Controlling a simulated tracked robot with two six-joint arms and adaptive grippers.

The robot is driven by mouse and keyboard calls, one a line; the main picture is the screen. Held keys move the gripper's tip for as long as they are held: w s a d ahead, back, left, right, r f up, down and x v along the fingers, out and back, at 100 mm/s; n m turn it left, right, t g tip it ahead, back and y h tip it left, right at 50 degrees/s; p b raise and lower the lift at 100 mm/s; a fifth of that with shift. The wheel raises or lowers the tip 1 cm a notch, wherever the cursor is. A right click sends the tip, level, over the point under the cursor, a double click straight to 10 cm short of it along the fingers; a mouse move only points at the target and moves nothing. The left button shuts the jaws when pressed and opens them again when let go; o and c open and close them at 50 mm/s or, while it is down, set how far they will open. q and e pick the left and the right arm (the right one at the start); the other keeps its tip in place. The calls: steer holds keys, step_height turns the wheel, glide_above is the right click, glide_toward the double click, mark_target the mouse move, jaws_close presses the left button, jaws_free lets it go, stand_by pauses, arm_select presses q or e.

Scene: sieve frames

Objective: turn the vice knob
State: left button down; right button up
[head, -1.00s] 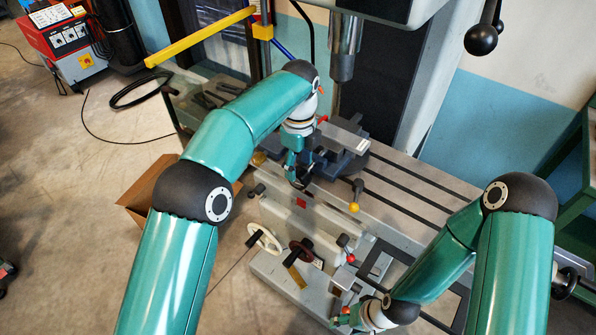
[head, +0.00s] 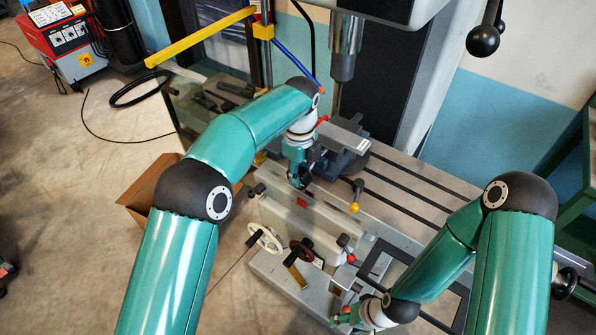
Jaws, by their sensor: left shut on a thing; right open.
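The grey vice (head: 350,134) sits on the machine table in the middle of the head view. My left gripper (head: 297,180) points down at the near left side of the vice and is shut on the vice knob. The knob itself is mostly hidden by the fingers, so its turn angle cannot be made out. My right gripper (head: 342,319) is low in the view, in front of the machine base, well away from the vice. It is open, and I see nothing between its fingers.
The slotted machine table (head: 420,186) extends right of the vice. A yellow-tipped lever (head: 355,196) stands at its front, with a white handwheel (head: 264,239) below. The spindle (head: 344,50) hangs above the vice. A cardboard box (head: 148,180) lies on the floor at left.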

mark_target(304, 172)
arm_select(q)
steer(key=shift+s+d+f+t+y+b, duration=0.1)
steer(key=shift+d+t+y+b, duration=0.1)
steer(key=shift+t+y, duration=0.3)
steer(key=shift+s+d+t+y+b, duration=0.1)
steer(key=shift+d+t+y+b, duration=0.15)
steer(key=shift+y, duration=0.35)
steer(key=shift+t+y, duration=0.95)
steer(key=shift+y, duration=0.15)
steer(key=c, duration=0.8)
jaws_free()
steer(key=shift+c, duration=0.2)
step_height(304, 172, up, 10)
steer(key=shift+f, duration=0.1)
